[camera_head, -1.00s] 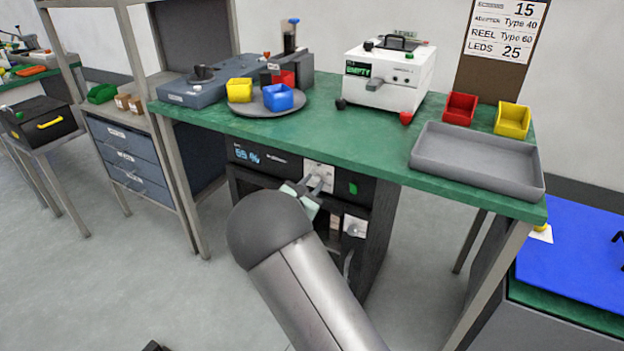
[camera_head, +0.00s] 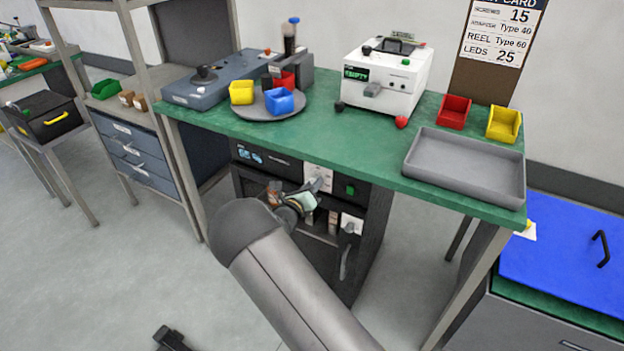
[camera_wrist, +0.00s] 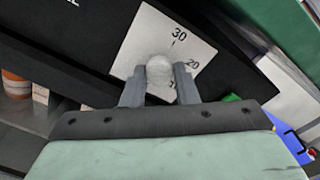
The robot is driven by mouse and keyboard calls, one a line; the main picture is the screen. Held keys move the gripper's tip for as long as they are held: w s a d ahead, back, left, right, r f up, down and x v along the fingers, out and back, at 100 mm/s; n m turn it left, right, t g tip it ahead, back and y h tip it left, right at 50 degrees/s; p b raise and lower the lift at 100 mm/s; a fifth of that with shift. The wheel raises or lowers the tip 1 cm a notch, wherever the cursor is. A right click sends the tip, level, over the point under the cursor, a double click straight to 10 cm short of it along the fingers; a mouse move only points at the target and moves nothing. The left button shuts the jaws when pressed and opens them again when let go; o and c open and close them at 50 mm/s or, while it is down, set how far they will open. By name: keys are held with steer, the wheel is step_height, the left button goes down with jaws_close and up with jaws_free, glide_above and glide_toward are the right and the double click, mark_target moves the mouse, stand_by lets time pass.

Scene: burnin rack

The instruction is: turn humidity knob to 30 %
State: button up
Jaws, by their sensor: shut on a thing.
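The humidity knob (camera_wrist: 159,70) is a pale round knob on a white dial plate (camera_wrist: 142,49) in the wrist view. My gripper (camera_wrist: 159,82) is shut on the knob, one finger on each side. The plate shows "30" above the knob and "20" to its right; a further number is hidden by a finger. A small mark sits below "30"; I cannot make out a pointer on the knob. In the head view the plate (camera_head: 319,174) is on the dark cabinet's front, with my gripper (camera_head: 316,187) at it. The cabinet's blue display (camera_head: 250,156) is too small to read surely.
The green bench top (camera_head: 330,148) overhangs the cabinet. A green button (camera_head: 350,190) is right of the plate. An open shelf below holds an orange-brown bottle (camera_wrist: 15,84) and small boxes. A grey tray (camera_head: 465,190) lies on the bench's right end.

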steer(key=n+p, duration=0.5)
steer(key=n, duration=0.3)
steer(key=shift+h, duration=0.3)
steer(key=shift+n, duration=0.4)
steer(key=o, duration=1)
steer(key=shift+s, duration=0.1)
steer(key=v, duration=1.7)
steer(key=shift+a+b, duration=0.15)
steer(key=shift+b, duration=0.2)
steer(key=shift+s, duration=0.1)
